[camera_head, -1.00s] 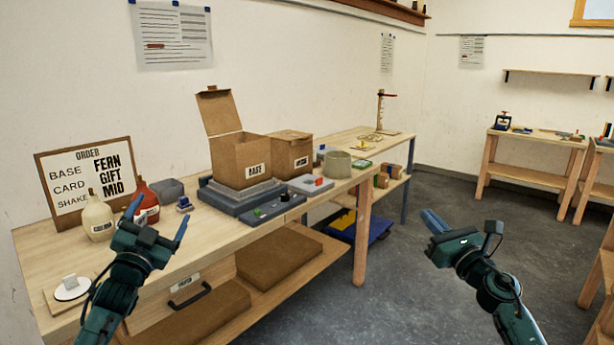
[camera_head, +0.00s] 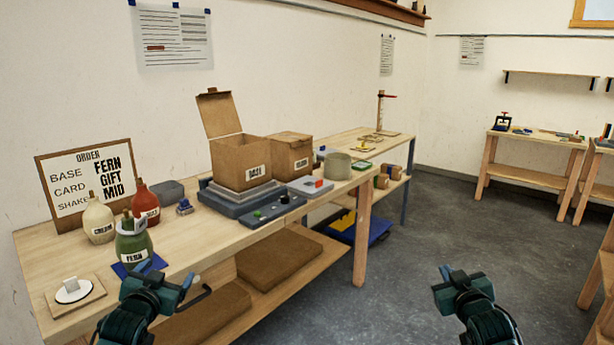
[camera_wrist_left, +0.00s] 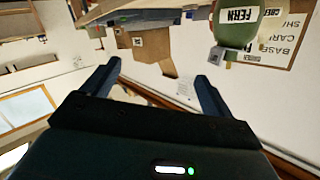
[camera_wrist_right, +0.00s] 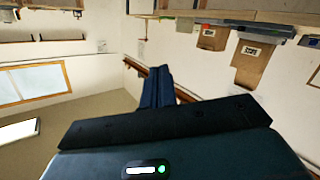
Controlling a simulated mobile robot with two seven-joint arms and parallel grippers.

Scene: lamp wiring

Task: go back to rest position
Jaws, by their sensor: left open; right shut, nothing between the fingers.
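My left gripper (camera_head: 165,285) is in front of the bench's near edge in the head view, close to the green FERN bottle. Its two fingers stand apart with nothing between them in the left wrist view (camera_wrist_left: 155,85). My right gripper (camera_head: 457,280) is over the open grey floor, well to the right of the bench. In the right wrist view its fingers (camera_wrist_right: 158,85) are together and empty. The green FERN bottle (camera_head: 134,243) stands on a blue mat (camera_head: 150,265) near the bench edge; it also shows in the left wrist view (camera_wrist_left: 232,32).
The wooden bench (camera_head: 60,240) holds a red bottle (camera_head: 146,203), a cream bottle (camera_head: 97,218), an open BASE box (camera_head: 240,160), an order board (camera_head: 84,178) and a white disc on a plate (camera_head: 73,291). Floor (camera_head: 400,235) right of the bench is free.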

